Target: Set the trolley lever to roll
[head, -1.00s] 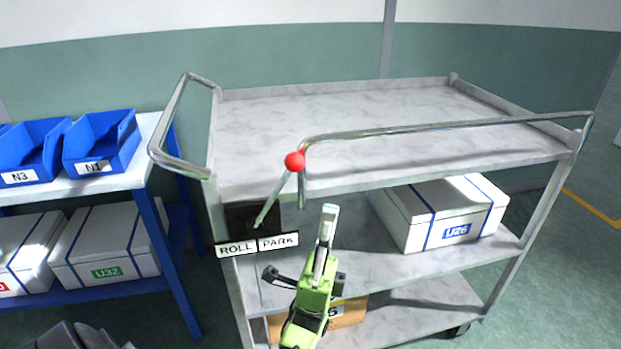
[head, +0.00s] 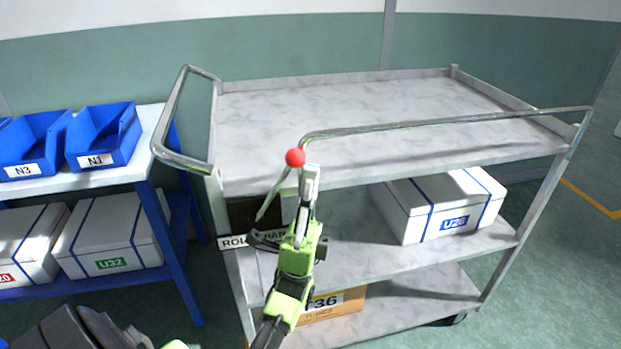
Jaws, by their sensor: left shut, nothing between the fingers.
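The trolley (head: 350,180) has grey marbled shelves and metal handles. Its lever (head: 268,205) is a thin grey rod topped by a red knob (head: 295,158), and it leans to the right, the PARK side. My right gripper is out of view.
A white box (head: 440,205) with blue straps stands on the middle shelf. A brown box (head: 338,304) sits on the bottom shelf. At left, a blue rack (head: 180,260) holds blue bins (head: 103,137) and strapped white boxes (head: 112,240). Floor at right is clear.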

